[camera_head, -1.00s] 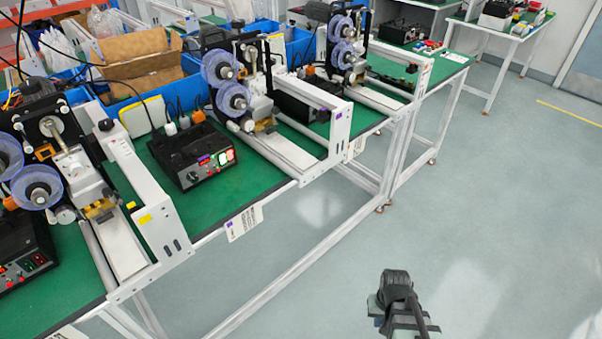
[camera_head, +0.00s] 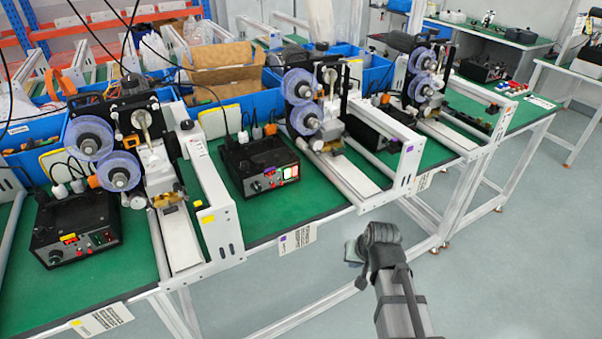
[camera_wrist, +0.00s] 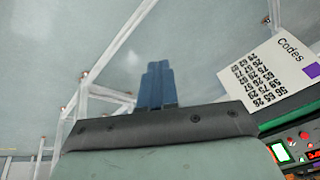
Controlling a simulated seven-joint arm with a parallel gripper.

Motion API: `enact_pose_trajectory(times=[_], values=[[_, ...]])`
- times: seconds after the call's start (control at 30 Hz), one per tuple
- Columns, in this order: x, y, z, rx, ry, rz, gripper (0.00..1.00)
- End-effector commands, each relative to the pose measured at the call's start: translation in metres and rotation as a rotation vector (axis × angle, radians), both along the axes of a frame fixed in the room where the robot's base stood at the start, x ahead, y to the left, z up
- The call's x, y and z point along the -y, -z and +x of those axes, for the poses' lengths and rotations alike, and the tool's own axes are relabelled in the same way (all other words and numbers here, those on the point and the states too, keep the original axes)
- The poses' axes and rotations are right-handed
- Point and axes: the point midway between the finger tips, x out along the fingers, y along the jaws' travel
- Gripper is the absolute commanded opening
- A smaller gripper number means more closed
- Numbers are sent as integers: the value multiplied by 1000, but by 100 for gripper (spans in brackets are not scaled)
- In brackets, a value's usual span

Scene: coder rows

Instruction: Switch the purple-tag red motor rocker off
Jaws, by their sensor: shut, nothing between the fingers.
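The black control box (camera_head: 262,165) sits on the green bench in the middle station. Its front has a small display, knobs and two lit rockers (camera_head: 290,173), one greenish and one reddish. Their on or off positions are too small to tell. A codes card with a purple square (camera_head: 297,238) hangs on the bench edge below; it also shows in the wrist view (camera_wrist: 265,75). Part of a box front with red and green lit parts (camera_wrist: 295,148) shows at the wrist view's lower right. My gripper (camera_wrist: 157,72) is shut and empty, in front of the bench, apart from the box.
A white machine frame with a purple tag (camera_head: 405,181) stands right of the box. Another with a yellow tag (camera_head: 207,219) stands left. A second control box (camera_head: 75,232) is farther left, with a yellow-marked card (camera_head: 100,320) below. Blue bins stand behind. Open floor lies right.

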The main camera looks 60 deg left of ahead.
Motion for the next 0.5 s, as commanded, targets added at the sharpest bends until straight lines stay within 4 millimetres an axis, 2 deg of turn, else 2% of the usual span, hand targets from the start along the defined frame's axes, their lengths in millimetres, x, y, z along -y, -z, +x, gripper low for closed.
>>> enact_pose_trajectory(times=[0.03, 0.3, 0.5], values=[[-16, -16, -5, 2, -3, 31, 0], [-77, -93, -26, -35, 41, 193, 0], [-117, -152, -22, -134, 172, 341, 0]])
